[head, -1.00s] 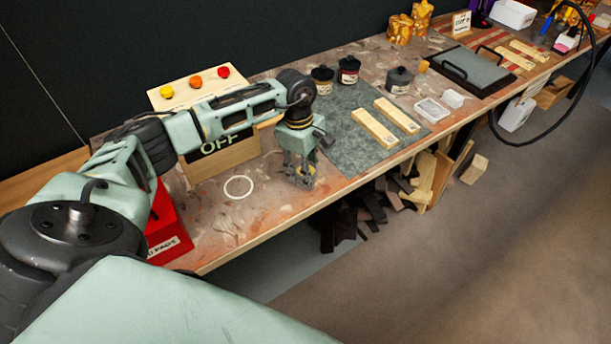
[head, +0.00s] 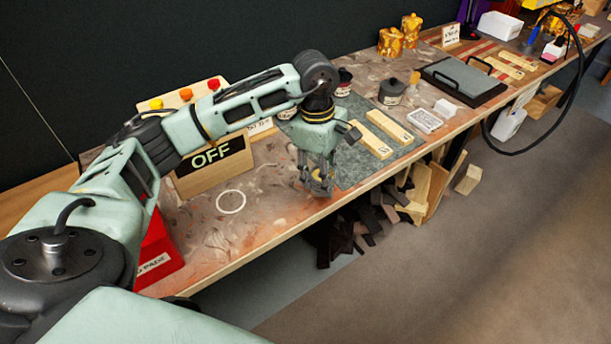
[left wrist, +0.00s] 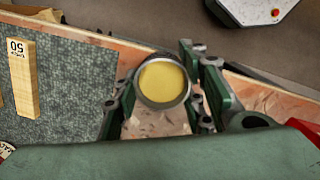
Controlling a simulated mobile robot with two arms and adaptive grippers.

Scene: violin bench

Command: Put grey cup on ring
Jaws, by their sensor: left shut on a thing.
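The white ring (head: 231,201) lies flat on the worn bench top, in front of the OFF sign, with nothing on it. My left gripper (head: 320,186) points down over the bench's front edge area, to the right of the ring and apart from it. In the left wrist view my left gripper (left wrist: 160,105) is shut on a round grey cup (left wrist: 141,93) with a yellow inside, its open top facing the camera. In the head view the fingers hide most of the cup. My right gripper is not in view.
A green mat (head: 350,165) with two wooden blocks (head: 389,125) lies right of my gripper. Dark jars (head: 392,91) stand behind. The OFF sign (head: 212,158) and a red box (head: 158,255) flank the ring. The bench around the ring is clear.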

